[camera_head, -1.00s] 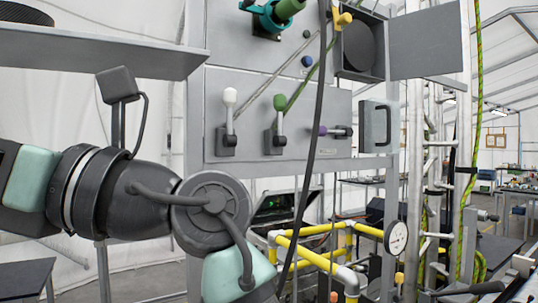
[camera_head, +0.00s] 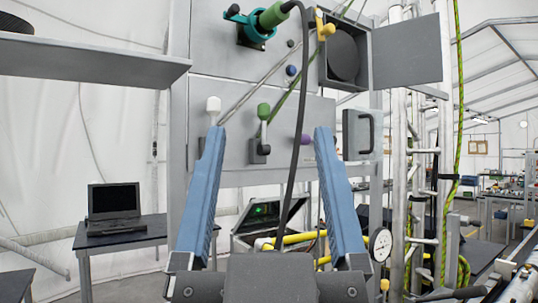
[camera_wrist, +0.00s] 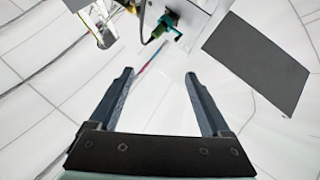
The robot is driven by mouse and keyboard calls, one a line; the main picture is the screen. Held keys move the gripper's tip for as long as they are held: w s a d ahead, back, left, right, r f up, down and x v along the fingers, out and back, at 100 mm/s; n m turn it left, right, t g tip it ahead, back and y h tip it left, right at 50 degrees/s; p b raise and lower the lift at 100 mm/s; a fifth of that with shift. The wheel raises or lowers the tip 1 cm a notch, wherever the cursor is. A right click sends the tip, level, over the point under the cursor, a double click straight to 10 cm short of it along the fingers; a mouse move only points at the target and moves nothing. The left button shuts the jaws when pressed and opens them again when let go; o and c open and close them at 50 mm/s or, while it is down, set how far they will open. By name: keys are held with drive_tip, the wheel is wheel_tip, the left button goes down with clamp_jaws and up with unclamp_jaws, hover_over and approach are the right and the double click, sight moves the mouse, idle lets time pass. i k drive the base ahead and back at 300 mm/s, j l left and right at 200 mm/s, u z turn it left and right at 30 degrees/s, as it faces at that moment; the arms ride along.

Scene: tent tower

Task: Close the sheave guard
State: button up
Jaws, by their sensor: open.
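The sheave guard appears to be the flat grey door panel (camera_head: 405,50) at the upper right of the head view. It stands swung out to the right of an open box, with a dark round sheave (camera_head: 344,50) exposed inside. My gripper (camera_head: 268,132) is open and empty in the middle of the head view, fingers pointing up. In that picture its fingertips lie below and left of the box and overlap the lever panel; I cannot tell the depth gap. In the wrist view my gripper (camera_wrist: 159,75) also shows open, with nothing between the fingers.
A teal coupling (camera_head: 250,25) with a dark hanging cable (camera_head: 318,90) sits left of the box. A yellow handle (camera_head: 325,28) is at the box's left edge. Levers (camera_head: 263,130), a black-handled plate (camera_head: 362,135) and a metal ladder frame (camera_head: 397,140) stand nearby. A shelf (camera_head: 90,50) juts out at left.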

sight(408, 53)
drive_tip(key=k, duration=0.65)
drive_tip(key=u, duration=1.35)
drive_tip(key=l+u, duration=0.25)
drive_tip(key=l, duration=0.2)
drive_tip(key=k+l+u, duration=0.1)
drive_tip(key=l+u, duration=0.15)
drive_tip(key=l, duration=0.2)
drive_tip(key=k+l+u, duration=0.1)
drive_tip(key=l+u, duration=0.2)
drive_tip(key=l, duration=0.15)
drive_tip(key=k+l, duration=0.1)
drive_tip(key=l, duration=0.35)
drive_tip(key=k+l, duration=0.15)
drive_tip(key=l, duration=0.25)
drive_tip(key=k+l, duration=0.1)
drive_tip(key=l, duration=0.35)
drive_tip(key=k+l, duration=0.15)
drive_tip(key=l, duration=0.3)
drive_tip(key=k+l, duration=0.1)
drive_tip(key=l, duration=0.3)
